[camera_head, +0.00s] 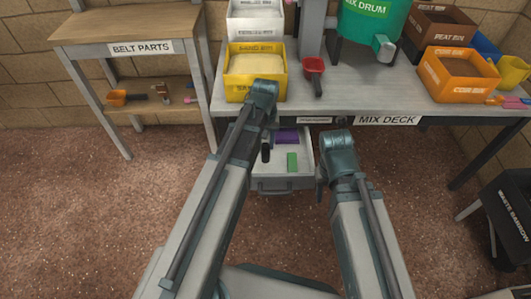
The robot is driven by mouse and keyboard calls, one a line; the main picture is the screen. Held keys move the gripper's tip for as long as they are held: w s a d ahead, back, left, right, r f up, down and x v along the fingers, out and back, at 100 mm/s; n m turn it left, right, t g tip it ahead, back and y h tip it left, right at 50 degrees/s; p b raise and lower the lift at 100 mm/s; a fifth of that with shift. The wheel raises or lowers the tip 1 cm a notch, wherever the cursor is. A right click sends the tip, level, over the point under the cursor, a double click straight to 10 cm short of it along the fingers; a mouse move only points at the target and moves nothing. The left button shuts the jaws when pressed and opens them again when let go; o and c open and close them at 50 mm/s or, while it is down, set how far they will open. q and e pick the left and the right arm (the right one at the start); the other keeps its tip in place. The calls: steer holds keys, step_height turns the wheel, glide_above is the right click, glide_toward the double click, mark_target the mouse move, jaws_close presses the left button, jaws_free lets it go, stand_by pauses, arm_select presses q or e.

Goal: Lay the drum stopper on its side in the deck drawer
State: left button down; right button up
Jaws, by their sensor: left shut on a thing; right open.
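The deck drawer (283,184) stands pulled out below the mix deck. A purple thing (286,136) and a green block (292,162) lie in it. My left gripper (266,143) points down over the drawer's left side. It is shut on a small dark thing (265,154), which looks to be the drum stopper; my arm hides much of it, and its tilt and any contact with the drawer floor cannot be told. My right gripper (322,186) is open beside the drawer's right wall, its fingers mostly hidden by its wrist.
On the mix deck (350,100) are a yellow bin (240,92), a red scoop (315,72), the green mix drum (368,25) with a grey outlet, and an orange bin (455,78). The belt parts bench (130,25) is at left, the black barrow (510,215) at right.

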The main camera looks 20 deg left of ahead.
arm_select(q)
steer(key=shift+f+b, duration=1.75)
steer(key=shift+f, duration=0.1)
steer(key=shift+f, duration=0.15)
steer(key=c, duration=0.5)
jaws_free()
step_height(320, 180, up, 12)
steer(key=p, duration=1.2)
steer(key=shift+r, duration=0.25)
